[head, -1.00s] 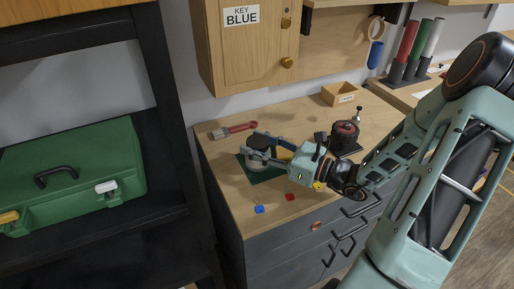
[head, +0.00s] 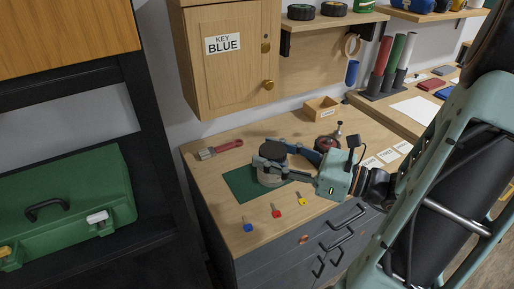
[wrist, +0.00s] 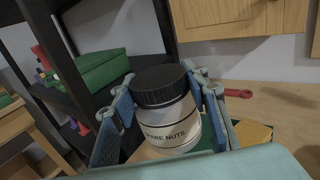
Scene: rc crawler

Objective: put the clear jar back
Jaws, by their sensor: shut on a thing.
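The clear jar (head: 270,178) has a black lid and a pale label. It is upright between the fingers of my gripper (head: 272,169), over the back right part of a green mat (head: 240,185). My gripper is shut on the jar. Whether the jar's base touches the mat is hard to tell.
Blue (head: 248,226), red (head: 276,212) and yellow (head: 301,200) keys lie along the counter's front. A red-handled brush (head: 220,149) lies at the back left, and a wooden box (head: 321,108) stands at the back. A wooden cabinet (head: 222,75) hangs above. A green case (head: 65,205) sits on the left shelf.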

